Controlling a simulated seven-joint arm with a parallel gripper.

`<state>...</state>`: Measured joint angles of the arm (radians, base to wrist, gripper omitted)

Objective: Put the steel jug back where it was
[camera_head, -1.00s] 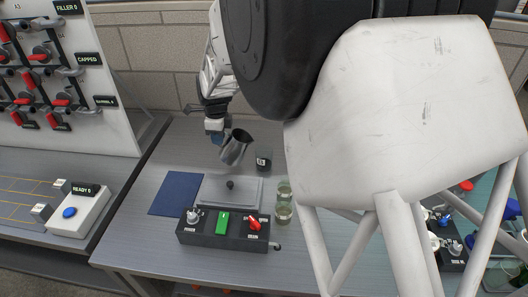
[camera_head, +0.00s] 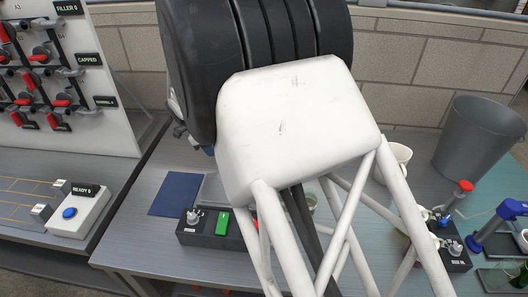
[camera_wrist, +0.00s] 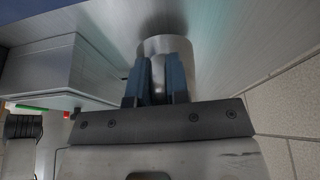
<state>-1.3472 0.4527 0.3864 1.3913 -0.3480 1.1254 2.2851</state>
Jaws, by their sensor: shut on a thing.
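In the wrist view, the steel jug (camera_wrist: 165,46) is a plain grey metal cylinder between the two blue fingers of my gripper (camera_wrist: 160,80), which is shut on it. The jug is near a grey metal surface, with a dark shadow beside it. I cannot tell whether it touches. In the head view, the jug is hidden behind my arm, and only a dark bit of my wrist shows at the arm's left edge.
A blue mat (camera_head: 177,193) lies on the bench, with a partly hidden grey plate (camera_head: 213,188) beside it. A control box (camera_head: 197,237) with a green switch stands in front. At right are a white cup (camera_head: 398,157), a grey bin (camera_head: 481,140) and a red-topped valve (camera_head: 466,186).

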